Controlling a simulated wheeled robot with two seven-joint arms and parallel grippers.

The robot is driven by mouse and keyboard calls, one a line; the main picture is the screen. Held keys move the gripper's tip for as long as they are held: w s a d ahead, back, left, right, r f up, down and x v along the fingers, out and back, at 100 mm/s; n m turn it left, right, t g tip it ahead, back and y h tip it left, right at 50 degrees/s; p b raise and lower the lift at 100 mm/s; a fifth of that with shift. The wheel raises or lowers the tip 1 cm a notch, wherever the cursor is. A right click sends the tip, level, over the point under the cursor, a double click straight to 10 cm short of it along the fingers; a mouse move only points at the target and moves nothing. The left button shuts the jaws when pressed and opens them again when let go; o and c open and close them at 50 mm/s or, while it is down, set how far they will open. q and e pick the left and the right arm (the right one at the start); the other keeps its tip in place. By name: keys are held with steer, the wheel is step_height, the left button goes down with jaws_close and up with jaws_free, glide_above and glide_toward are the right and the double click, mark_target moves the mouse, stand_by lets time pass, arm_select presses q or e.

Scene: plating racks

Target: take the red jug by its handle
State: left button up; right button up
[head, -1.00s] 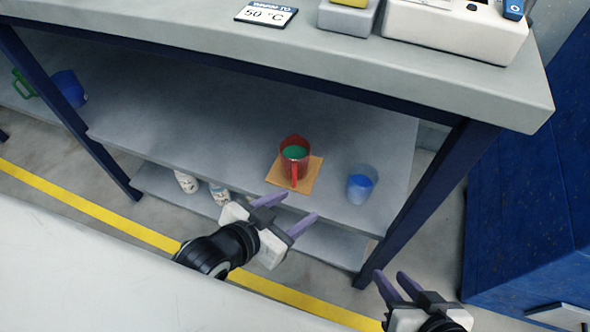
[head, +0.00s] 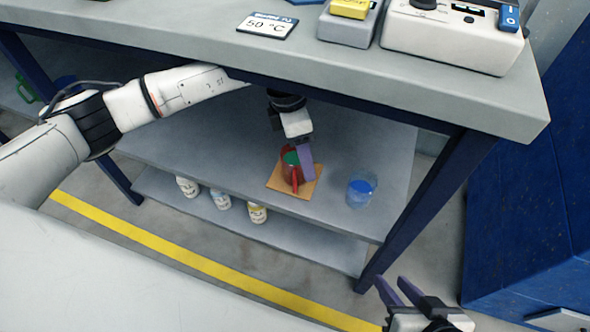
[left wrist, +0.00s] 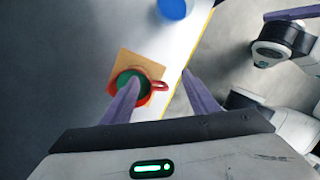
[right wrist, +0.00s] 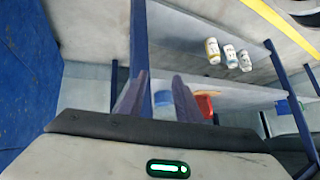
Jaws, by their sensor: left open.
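The red jug (head: 290,172), with green inside, stands on a tan mat (head: 277,184) on the shelf. Its handle (left wrist: 160,87) points right in the left wrist view, between the spread fingers. My left gripper (head: 305,160) reaches down over the jug, open; in the head view its fingers hide part of the jug. In the left wrist view one finger of the left gripper (left wrist: 160,78) overlaps the jug's body and the other lies beyond the handle. I cannot tell whether either touches. My right gripper (head: 391,279) is open and empty, away from the shelf.
A clear cup with blue content (head: 361,189) stands right of the mat. The worktop (head: 400,88) overhangs the shelf, with a blue table leg (head: 425,205) at right. Several bottles (head: 221,199) stand on the lower shelf. A blue cabinet (head: 530,190) is at far right.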

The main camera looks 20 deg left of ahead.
mark_target(295, 174)
arm_select(q)
steer(key=shift+s+a+f+m+y, duration=0.15)
steer(key=shift+a+f+m+y, duration=0.1)
steer(key=shift+a+m+y, duration=0.25)
steer(key=shift+s+a+f+m+y, duration=0.15)
steer(key=shift+a+f+m+y, duration=0.1)
steer(key=shift+m+y, duration=0.4)
steer(key=shift+a+f+m+b, duration=0.15)
steer(key=shift+f+m+b, duration=0.1)
steer(key=shift+f+b, duration=0.1)
steer(key=f, duration=0.2)
steer(key=f+b, duration=0.1)
steer(key=f, duration=0.1)
steer(key=s+f+b, duration=0.1)
steer(key=f, duration=0.1)
steer(key=shift+f, duration=0.15)
steer(key=shift+w+f, duration=0.1)
steer(key=shift+f, duration=0.15)
arm_select(e)
steer(key=shift+w+a+f+n+g, duration=0.1)
steer(key=shift+a+f+n+g, duration=0.1)
steer(key=shift+a+f, duration=0.25)
steer(key=shift+a+f+n+g, duration=0.1)
steer(key=shift+a+f+n, duration=0.15)
steer(key=shift+f, duration=0.3)
arm_select(q)
steer(key=shift+c, duration=0.2)
steer(key=c, duration=1.1)
steer(key=shift+r, duration=0.1)
steer(key=shift+c, duration=0.8)
